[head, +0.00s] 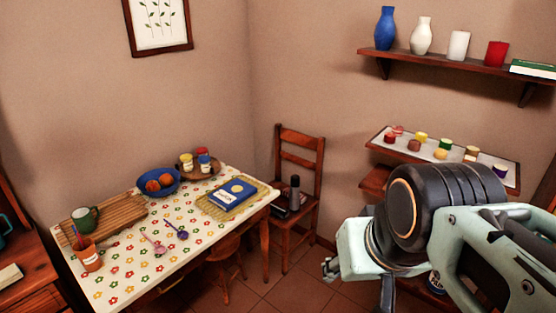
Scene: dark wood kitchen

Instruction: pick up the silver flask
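A slim grey flask (295,197) with a darker top stands upright on the seat of a wooden chair (312,196) in the corner. It looks like the silver flask. Dark items, perhaps books, lie beside it on the seat at its left. My arm comes in from the right edge. The tip of my gripper (330,268) shows in front of the chair at the lower right, apart from the flask. Most of the gripper is hidden behind my arm, so its opening cannot be made out.
A table with a flowered cloth (128,270) stands left of the chair, holding a blue bowl (140,181), a board (122,211), a blue book (232,195), cups and jars. A wall shelf (450,64) and a tray of small pots (405,149) are at right. Tiled floor (283,291) shows below the chair.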

